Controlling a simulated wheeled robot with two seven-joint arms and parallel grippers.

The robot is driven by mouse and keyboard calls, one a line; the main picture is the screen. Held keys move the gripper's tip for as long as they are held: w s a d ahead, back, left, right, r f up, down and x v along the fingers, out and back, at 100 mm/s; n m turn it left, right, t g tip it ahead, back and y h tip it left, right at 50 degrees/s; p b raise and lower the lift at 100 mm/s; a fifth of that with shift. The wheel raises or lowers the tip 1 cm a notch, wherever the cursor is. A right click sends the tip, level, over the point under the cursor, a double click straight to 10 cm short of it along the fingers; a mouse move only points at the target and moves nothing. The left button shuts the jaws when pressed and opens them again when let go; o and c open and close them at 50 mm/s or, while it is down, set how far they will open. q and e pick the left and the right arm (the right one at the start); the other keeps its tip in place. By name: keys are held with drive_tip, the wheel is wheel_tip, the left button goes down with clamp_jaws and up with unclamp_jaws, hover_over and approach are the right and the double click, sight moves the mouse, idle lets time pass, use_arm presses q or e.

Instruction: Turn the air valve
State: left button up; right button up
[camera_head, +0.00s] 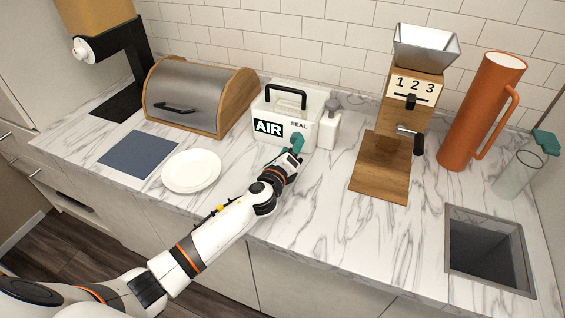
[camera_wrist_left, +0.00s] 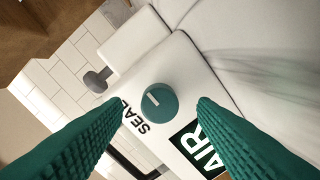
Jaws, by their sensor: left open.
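The white box (camera_head: 285,97) with a black handle stands at the back of the counter, its front lettered AIR and SEAL. The air valve is a round teal knob (camera_wrist_left: 158,102) with a short pale mark on its face, between the SEAL and AIR labels in the left wrist view. In the head view my left gripper hides the knob. My left gripper (camera_head: 295,143) is in front of the box, and its green fingers are open. In the wrist view the fingertips lie on either side of the knob, with visible gaps. My right gripper is not in view.
A white bottle (camera_head: 328,126) stands right beside the box. A bread bin (camera_head: 195,92) and a white plate (camera_head: 191,171) are to the left. A wooden dispenser (camera_head: 385,160), an orange jug (camera_head: 476,115) and a sink (camera_head: 485,245) are to the right.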

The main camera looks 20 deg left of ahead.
use_arm(q)
drive_tip(key=s, duration=0.6)
drive_tip(key=s+b, duration=0.1)
drive_tip(key=s, duration=0.3)
drive_tip(key=shift+a+r, duration=0.2)
drive_tip(key=shift+r, duration=0.05)
